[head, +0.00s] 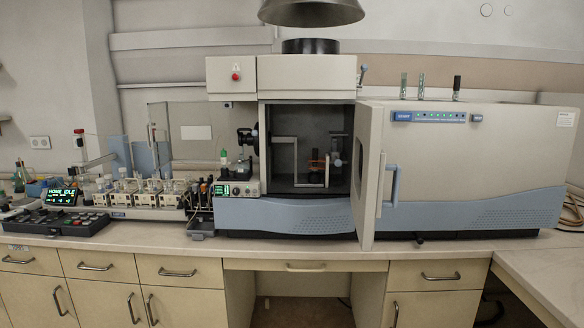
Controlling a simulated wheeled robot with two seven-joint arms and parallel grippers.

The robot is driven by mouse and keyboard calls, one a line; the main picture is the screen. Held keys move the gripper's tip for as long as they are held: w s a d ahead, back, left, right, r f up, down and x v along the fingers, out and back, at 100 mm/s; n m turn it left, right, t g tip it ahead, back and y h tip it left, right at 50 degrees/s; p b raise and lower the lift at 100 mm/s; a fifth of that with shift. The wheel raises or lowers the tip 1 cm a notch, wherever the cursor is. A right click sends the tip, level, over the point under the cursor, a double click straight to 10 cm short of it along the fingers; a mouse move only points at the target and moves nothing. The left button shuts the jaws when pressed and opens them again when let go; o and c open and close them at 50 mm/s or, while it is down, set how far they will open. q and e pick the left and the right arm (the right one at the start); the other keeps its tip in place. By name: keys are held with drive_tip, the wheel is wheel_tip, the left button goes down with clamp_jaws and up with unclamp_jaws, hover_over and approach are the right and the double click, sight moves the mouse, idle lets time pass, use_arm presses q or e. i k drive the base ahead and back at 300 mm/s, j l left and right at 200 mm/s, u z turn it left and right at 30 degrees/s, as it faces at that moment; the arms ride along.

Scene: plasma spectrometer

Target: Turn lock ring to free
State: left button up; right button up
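The plasma spectrometer (470,212) stands on the bench with its compartment door (366,165) swung open to the right. Inside the open compartment (325,117) are a light bent tube (285,139), a small dark part with orange on it (316,162) and a grey fitting (336,160). A black round knob-like part (246,136) sits at the compartment's left side. I cannot tell which of these small parts is the lock ring, or how it is turned. Neither of my grippers is in view.
A hood (311,10) hangs above. The open door's blue handle (394,184) juts out. The bench's front strip (290,250) is clear.

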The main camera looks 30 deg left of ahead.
sight(254, 133)
drive_tip(key=i+l+u, duration=0.2)
drive_tip(key=l+u, duration=0.25)
drive_tip(key=i+l+u, duration=0.1)
drive_tip(key=l+u, duration=0.35)
drive_tip(key=i+l+u, duration=0.1)
drive_tip(key=l+u, duration=0.35)
drive_tip(key=l, duration=0.7)
drive_tip(key=k+j, duration=0.1)
drive_tip(key=j, duration=0.8)
drive_tip(key=k+j, duration=0.15)
drive_tip(key=j, duration=0.25)
drive_tip(key=i+j+z, duration=0.35)
drive_tip(key=i+j, duration=1)
drive_tip(key=i, duration=0.05)
